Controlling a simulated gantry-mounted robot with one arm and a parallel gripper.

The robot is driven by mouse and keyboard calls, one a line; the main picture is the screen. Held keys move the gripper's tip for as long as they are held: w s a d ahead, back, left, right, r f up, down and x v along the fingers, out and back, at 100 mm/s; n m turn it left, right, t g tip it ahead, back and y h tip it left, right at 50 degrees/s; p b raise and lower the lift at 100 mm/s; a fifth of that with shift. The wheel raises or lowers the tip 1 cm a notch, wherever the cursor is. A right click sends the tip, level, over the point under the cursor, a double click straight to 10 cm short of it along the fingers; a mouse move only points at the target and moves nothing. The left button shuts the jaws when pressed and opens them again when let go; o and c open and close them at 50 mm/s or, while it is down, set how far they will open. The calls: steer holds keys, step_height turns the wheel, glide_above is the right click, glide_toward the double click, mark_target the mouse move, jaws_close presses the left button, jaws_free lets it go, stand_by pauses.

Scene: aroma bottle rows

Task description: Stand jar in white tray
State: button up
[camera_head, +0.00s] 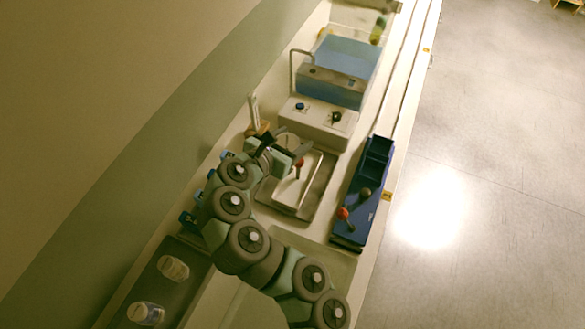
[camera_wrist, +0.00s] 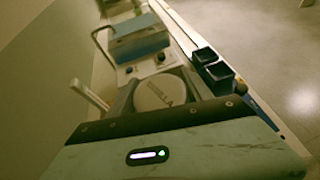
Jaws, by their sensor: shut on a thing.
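My gripper (camera_head: 282,148) is shut on a jar. The jar's round pale lid (camera_wrist: 160,92) shows between the fingers in the wrist view; its body is mostly hidden. In the head view only a small pale part of the jar (camera_head: 288,141) shows between the fingers. The white tray (camera_head: 289,193) lies on the counter just below the gripper in the picture. The gripper overlaps the tray's upper end. I cannot tell the jar's height above the surface.
A white machine with a blue tank (camera_head: 318,122) stands beyond the gripper. A wall runs along the left.

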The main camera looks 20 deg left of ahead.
steer(key=f, duration=0.5)
steer(key=f+b, duration=0.1)
steer(key=f, duration=0.4)
steer(key=d+f+b, duration=0.1)
steer(key=f, duration=0.5)
steer(key=shift+w, duration=0.1)
steer(key=shift+a+f+b, duration=0.1)
steer(key=shift+f+b, duration=0.45)
steer(key=shift+f, duration=1.6)
steer(key=shift+f, duration=0.1)
steer(key=o, duration=1.6)
steer(key=v, duration=1.2)
steer(key=shift+a+p, duration=0.1)
steer(key=shift+p, duration=0.2)
